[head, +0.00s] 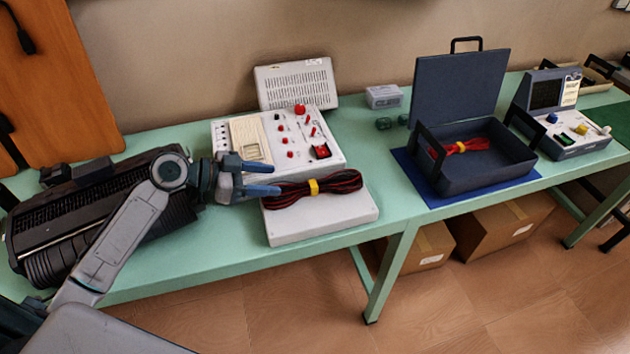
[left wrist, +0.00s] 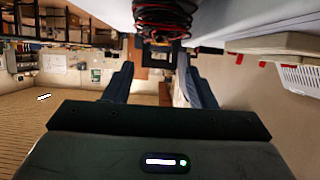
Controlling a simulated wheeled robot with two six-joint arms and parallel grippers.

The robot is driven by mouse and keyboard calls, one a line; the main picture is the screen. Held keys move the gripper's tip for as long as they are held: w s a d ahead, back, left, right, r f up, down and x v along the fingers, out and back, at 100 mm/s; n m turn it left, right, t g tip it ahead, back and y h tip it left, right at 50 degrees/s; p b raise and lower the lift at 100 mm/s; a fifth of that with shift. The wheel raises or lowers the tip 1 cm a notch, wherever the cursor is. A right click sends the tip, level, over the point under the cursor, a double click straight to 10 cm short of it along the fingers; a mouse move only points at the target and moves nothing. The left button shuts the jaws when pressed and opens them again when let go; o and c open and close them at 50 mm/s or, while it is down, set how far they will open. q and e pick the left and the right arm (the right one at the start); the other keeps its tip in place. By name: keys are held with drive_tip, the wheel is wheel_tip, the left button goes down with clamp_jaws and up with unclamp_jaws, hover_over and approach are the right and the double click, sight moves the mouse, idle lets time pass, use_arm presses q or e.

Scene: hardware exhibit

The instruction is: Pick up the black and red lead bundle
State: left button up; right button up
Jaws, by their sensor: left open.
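A black and red lead bundle (head: 330,186) with a yellow tie lies on a flat white panel (head: 325,222) in front of the white control box. My left gripper (head: 268,180) is open, its two blue-grey fingers pointing right at the bundle's left end. In the left wrist view the bundle (left wrist: 165,20) shows at the top, beyond the fingertips of the open gripper (left wrist: 158,82). Nothing is held between the fingers. In the head view the left fingertips appear close to the bundle; whether they touch it I cannot tell. My right gripper is not in view.
A white control box (head: 285,140) with red knobs stands behind the bundle. A black ribbed device (head: 60,230) lies at left. An open dark case (head: 490,177) on a blue mat holds a red lead bundle (head: 460,147). The green table (head: 400,215) is bare between panel and mat.

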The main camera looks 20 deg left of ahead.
sight(312, 184)
use_arm(q)
drive_tip(key=shift+d, duration=0.55)
drive_tip(key=shift+w+d+f+p, duration=0.4)
drive_tip(key=shift+w+d+f, duration=0.3)
drive_tip(key=shift+w+d, duration=0.2)
drive_tip(key=shift+d, duration=0.15)
drive_tip(key=shift+w+d+f, duration=0.15)
drive_tip(key=shift+w+d, duration=0.15)
drive_tip(key=shift+d, duration=0.2)
drive_tip(key=shift+p+x, duration=0.65)
drive_tip(key=shift+x, duration=1.5)
drive_tip(key=shift+a+f, duration=0.1)
drive_tip(key=shift+f, duration=0.05)
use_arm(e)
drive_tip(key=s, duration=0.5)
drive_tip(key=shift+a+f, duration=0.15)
use_arm(q)
drive_tip(key=shift+c, duration=0.2)
clamp_jaws()
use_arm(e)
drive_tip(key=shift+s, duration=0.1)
